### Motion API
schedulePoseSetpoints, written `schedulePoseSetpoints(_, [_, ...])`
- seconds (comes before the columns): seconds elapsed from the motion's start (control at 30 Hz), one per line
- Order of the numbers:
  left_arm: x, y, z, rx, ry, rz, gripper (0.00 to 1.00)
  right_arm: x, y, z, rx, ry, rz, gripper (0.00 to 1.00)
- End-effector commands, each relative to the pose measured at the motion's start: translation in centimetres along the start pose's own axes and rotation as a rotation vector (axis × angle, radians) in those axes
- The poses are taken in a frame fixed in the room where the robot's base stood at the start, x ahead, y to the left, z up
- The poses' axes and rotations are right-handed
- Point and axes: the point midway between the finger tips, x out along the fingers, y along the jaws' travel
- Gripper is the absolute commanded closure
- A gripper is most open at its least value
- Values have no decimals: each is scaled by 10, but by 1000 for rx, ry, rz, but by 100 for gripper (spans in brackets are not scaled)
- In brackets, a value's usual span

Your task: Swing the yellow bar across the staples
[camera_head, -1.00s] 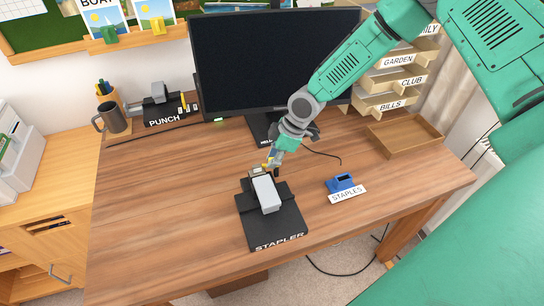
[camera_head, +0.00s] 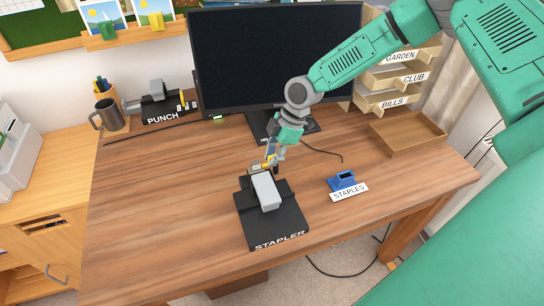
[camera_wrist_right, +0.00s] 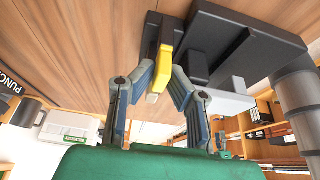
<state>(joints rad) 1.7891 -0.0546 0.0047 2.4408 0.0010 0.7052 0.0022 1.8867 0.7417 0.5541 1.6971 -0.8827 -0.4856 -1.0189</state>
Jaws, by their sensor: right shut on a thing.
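The stapler (camera_head: 283,232) is a black base with a grey top (camera_head: 265,189), standing on the desk in front of the monitor. The yellow bar (camera_wrist_right: 164,66) is at the stapler's far end and shows between my right fingers in the wrist view. My right gripper (camera_head: 271,158) is shut on it; the fingers (camera_wrist_right: 163,76) also show in the wrist view. In the head view the fingers partly hide the bar, and the staples under it cannot be made out. My left gripper is not in view.
A blue staples holder (camera_head: 341,180) with a white label stands to the right of the stapler. A monitor (camera_head: 275,62) stands behind, a punch (camera_head: 162,108) and mug (camera_head: 110,115) at back left. An empty wooden tray (camera_head: 408,137) lies right. The desk's left front is clear.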

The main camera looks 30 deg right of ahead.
Motion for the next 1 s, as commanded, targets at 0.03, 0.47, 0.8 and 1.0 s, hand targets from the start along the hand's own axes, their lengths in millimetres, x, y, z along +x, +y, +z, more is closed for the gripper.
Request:
schedulePoseSetpoints(0.03, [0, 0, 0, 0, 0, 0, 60, 0, 0, -1, -2, 1, 0, 100])
schedulePoseSetpoints(0.47, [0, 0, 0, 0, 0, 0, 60, 0, 0, 0, 0, 0, -1, 69])
schedulePoseSetpoints(0.8, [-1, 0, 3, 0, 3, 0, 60, -45, 2, 0, 1, 2, 4, 69])
schedulePoseSetpoints(1.0, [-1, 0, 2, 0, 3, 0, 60, -87, 2, 0, 1, 2, 3, 69])
